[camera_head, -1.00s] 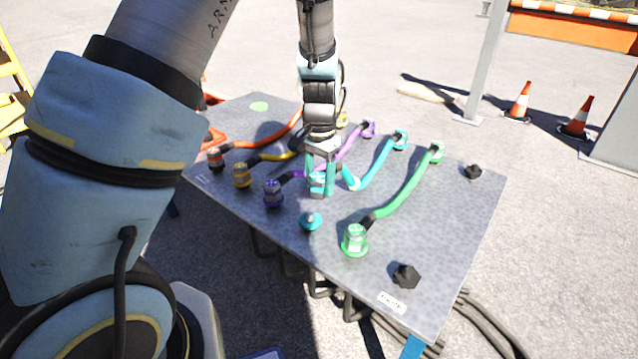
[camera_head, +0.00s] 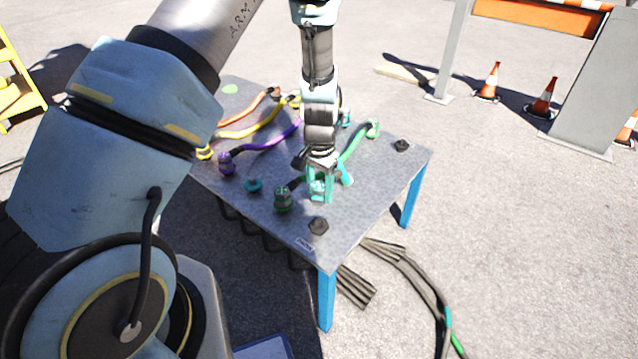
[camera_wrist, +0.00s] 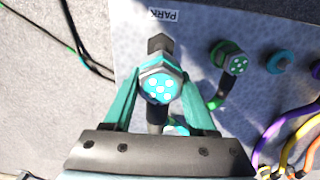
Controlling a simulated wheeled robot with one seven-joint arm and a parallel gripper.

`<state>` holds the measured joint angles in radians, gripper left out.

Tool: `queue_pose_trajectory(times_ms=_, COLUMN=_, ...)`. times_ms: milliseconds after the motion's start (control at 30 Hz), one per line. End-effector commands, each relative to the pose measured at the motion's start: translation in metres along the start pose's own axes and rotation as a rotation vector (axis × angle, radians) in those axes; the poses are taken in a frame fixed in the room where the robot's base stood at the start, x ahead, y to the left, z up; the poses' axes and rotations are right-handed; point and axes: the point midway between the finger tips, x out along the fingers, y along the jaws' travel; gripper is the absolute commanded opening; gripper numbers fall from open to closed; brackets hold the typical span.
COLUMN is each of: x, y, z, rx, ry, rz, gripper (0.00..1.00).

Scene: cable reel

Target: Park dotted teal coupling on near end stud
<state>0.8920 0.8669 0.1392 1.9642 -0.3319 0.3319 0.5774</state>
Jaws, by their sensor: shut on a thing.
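My gripper (camera_head: 321,192) is shut on the dotted teal coupling (camera_head: 318,187), above the table between the green coupling and the right end. In the wrist view the coupling (camera_wrist: 160,87) shows white dots on its teal face between the two teal fingers, with a dark cable sleeve below it. The near end stud (camera_head: 318,226) is a bare black stud near the table's front corner. In the wrist view the stud (camera_wrist: 159,43) stands just past the coupling, beside the PARK label (camera_wrist: 163,14), partly hidden. Whether they touch cannot be told.
The green coupling (camera_head: 283,198) sits left of my gripper, close by. An empty teal seat (camera_head: 253,185) lies between it and the purple coupling (camera_head: 226,163). A second black stud (camera_head: 401,145) stands at the far right of the table (camera_head: 375,170). Loose cables lie on the ground.

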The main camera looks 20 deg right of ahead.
Motion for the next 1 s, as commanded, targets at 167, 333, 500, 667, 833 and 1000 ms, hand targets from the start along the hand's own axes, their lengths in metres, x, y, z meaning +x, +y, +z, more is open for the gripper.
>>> queue_pose_trajectory(times_ms=167, x=0.011, y=0.000, z=0.000, rx=-0.001, ry=0.000, rz=0.000, gripper=0.00)
queue_pose_trajectory(times_ms=333, x=0.027, y=0.000, z=0.000, rx=-0.001, ry=0.000, rz=0.000, gripper=0.00)
queue_pose_trajectory(times_ms=500, x=0.047, y=0.000, z=0.000, rx=-0.001, ry=0.000, rz=-0.001, gripper=0.00)
queue_pose_trajectory(times_ms=667, x=0.065, y=0.000, z=0.000, rx=0.000, ry=0.001, rz=-0.001, gripper=0.00)
queue_pose_trajectory(times_ms=833, x=0.080, y=-0.001, z=0.000, rx=0.000, ry=0.000, rz=-0.001, gripper=0.00)
queue_pose_trajectory(times_ms=1000, x=0.087, y=0.000, z=0.000, rx=-0.001, ry=0.001, rz=0.000, gripper=0.00)
